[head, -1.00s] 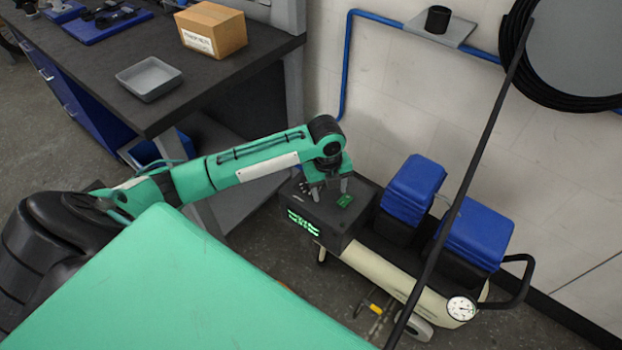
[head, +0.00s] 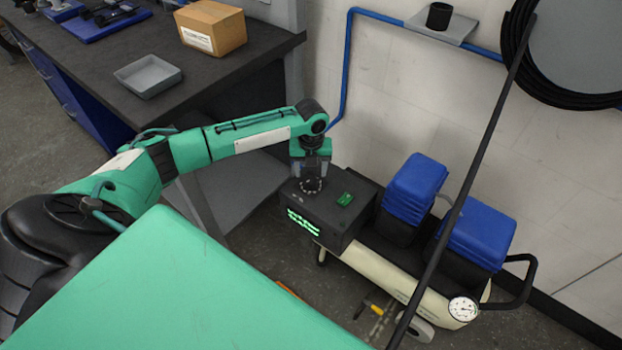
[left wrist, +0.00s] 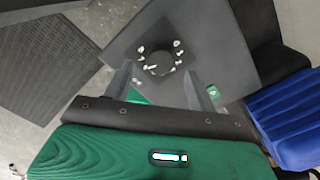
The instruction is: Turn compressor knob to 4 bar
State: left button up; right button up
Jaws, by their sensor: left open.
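The compressor (head: 325,218) stands on the floor by the wall, with a black box on top that carries a lit green display. The black knob (left wrist: 158,63) is on the box's top face, ringed by white marks. A white pointer on it aims toward the lower left in the left wrist view; the mark values are too small to read. In the head view the knob's dial (head: 311,186) shows just below my left gripper (head: 312,172). The left gripper (left wrist: 159,68) is open, its fingers on either side of the knob in the picture; contact cannot be told. My right gripper is out of view.
A green switch (head: 345,199) sits beside the dial. Blue ribbed covers (head: 414,190) rise to its right. A dark workbench (head: 215,85) with a grey tray (head: 148,77) and cardboard box (head: 212,29) stands left. A dark pole (head: 465,185) crosses the view.

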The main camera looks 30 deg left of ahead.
aim_at(311, 180)
pick_arm(q)
notch_tip(311, 180, down, 4)
jog(key=shift+r, duration=0.1)
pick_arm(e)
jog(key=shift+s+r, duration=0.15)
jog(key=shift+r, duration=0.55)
pick_arm(q)
jog(key=c, duration=1)
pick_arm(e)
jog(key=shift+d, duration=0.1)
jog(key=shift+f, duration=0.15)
